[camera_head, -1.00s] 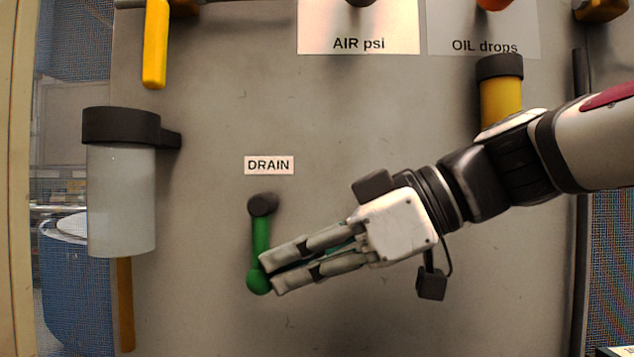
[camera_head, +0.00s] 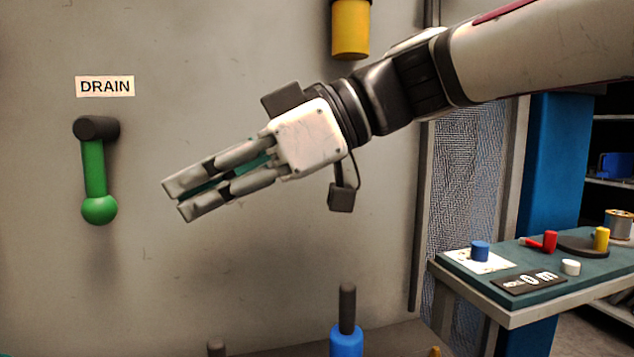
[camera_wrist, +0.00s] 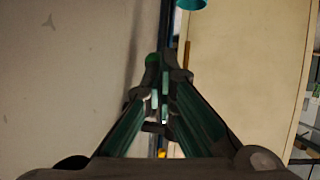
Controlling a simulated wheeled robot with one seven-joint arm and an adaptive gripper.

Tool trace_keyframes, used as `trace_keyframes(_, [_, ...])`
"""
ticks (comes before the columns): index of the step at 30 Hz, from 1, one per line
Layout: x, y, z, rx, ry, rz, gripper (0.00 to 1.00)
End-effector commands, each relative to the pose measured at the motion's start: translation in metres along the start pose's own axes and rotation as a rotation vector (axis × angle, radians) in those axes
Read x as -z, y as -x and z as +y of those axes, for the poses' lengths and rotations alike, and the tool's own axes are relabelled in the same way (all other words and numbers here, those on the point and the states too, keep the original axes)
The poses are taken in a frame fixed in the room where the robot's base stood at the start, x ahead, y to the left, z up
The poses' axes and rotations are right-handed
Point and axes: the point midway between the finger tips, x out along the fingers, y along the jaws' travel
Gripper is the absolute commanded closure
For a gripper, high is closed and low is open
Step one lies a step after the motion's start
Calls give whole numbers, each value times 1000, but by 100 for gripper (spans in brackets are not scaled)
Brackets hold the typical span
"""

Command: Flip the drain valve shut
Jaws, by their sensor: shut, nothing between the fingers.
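The drain valve handle (camera_head: 95,168) is a green lever on a dark round pivot (camera_head: 97,128). It hangs almost straight down and ends in a green ball (camera_head: 99,209). The white DRAIN label (camera_head: 105,86) is above it on the grey panel. My gripper (camera_head: 180,202) is to the right of the lever, its fingers pointing left and slightly down. The fingers are shut with nothing between them, and a clear gap separates the tips from the ball in the head view. In the wrist view, the fingers (camera_wrist: 163,72) show close together; I cannot clearly make out the lever there.
The grey panel (camera_head: 240,60) fills the left and middle. A yellow cylinder (camera_head: 350,28) hangs above my wrist. A blue object with a dark stem (camera_head: 347,340) stands below. At right is a side table (camera_head: 510,312) with small coloured pieces and a blue post (camera_head: 553,150).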

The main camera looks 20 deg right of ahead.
Motion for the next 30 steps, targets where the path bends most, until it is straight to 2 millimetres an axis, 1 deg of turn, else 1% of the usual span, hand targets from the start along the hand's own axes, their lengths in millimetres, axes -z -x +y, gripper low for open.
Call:
trace_keyframes(1, [-3,7,0,-2,-2,0,100])
trace_keyframes(5, [-12,26,0,-1,-3,1,100])
trace_keyframes(15, [-44,93,-1,-2,-3,0,100])
trace_keyframes(21, [-62,128,-3,-1,-2,0,100])
trace_keyframes(25, [-70,143,-2,0,-1,-1,100])
trace_keyframes(30, [-75,152,-3,1,0,-1,100])
